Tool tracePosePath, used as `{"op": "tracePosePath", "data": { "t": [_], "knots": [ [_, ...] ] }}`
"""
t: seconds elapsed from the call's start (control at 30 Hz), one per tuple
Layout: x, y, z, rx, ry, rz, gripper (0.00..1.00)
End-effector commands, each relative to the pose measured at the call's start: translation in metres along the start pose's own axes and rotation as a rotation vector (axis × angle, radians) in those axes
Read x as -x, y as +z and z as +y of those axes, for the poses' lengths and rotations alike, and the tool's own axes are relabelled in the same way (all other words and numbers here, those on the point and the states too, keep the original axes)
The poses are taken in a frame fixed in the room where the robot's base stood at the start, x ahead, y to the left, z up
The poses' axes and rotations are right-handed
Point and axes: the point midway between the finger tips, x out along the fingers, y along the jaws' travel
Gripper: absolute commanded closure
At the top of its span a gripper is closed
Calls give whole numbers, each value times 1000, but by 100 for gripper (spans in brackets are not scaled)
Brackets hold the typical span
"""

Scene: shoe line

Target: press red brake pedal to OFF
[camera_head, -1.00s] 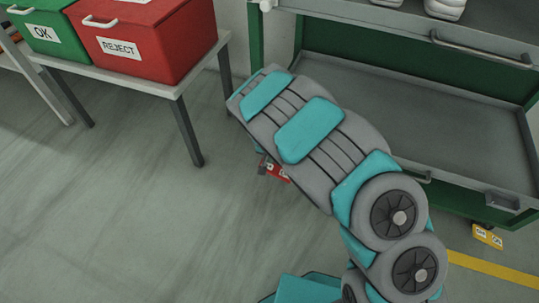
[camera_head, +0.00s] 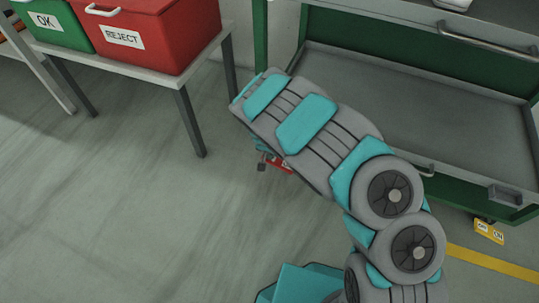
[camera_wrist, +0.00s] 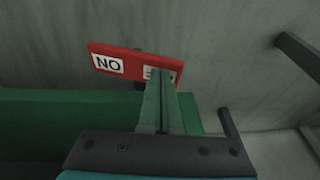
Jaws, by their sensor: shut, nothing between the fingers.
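The red brake pedal (camera_wrist: 130,62) shows in the wrist view as a flat red bar with two white labels. The left label reads as "NO". The right label is partly hidden behind my gripper (camera_wrist: 161,75). My gripper is shut and empty, with its fingertips over the right label end; I cannot tell whether they touch it. In the head view only a small piece of the red pedal (camera_head: 281,167) shows beneath my arm, and my fingertips are hidden there.
A green wall (camera_wrist: 60,115) lies near my fingers in the wrist view. A table (camera_head: 150,80) bears OK and REJECT bins. Floor at the left is clear.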

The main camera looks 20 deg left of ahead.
Motion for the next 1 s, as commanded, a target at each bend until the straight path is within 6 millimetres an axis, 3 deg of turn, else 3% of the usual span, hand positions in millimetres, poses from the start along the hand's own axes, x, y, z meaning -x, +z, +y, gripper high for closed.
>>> {"op": "tracePosePath", "data": {
  "t": [1.0],
  "knots": [
    [-16, 5, -9, 2, -1, 0, 100]
  ]
}}
